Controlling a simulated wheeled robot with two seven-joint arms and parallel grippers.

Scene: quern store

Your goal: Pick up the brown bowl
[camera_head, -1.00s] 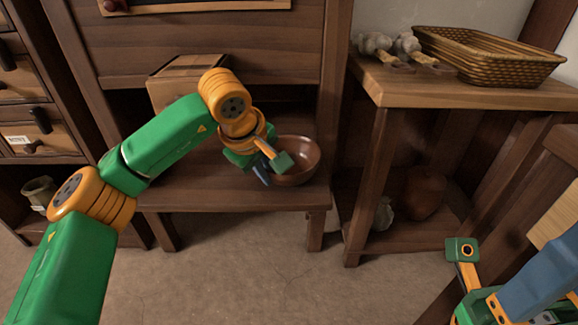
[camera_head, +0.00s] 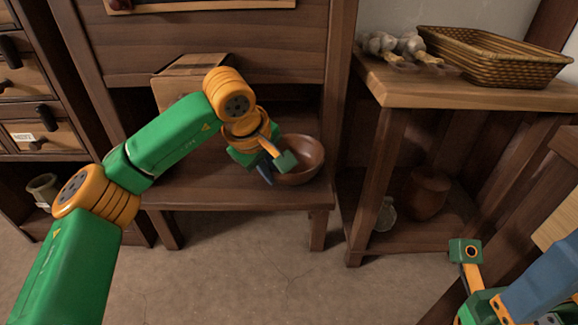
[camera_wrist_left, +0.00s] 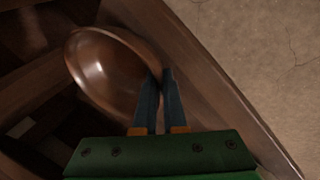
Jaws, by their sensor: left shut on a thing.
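The brown bowl (camera_head: 302,160) is round and glossy. It is on the low wooden bench (camera_head: 240,195), near the bench's right end. My left gripper (camera_head: 277,170) is at the bowl's left front side and covers part of it. In the left wrist view, the bowl (camera_wrist_left: 105,70) is upper left of the left gripper's dark fingers (camera_wrist_left: 160,85). These fingers are close together and shut on the bowl's rim. My right gripper (camera_head: 468,265) is at the lower right, away from the bowl, and only partly in view.
A wooden box (camera_head: 190,78) stands behind my left arm on the bench. To the right, a shelf table (camera_head: 465,90) carries a wicker basket (camera_head: 495,60) and garlic bulbs (camera_head: 395,47). A brown pot (camera_head: 427,195) and a glass jar (camera_head: 385,215) are below. The floor in front is clear.

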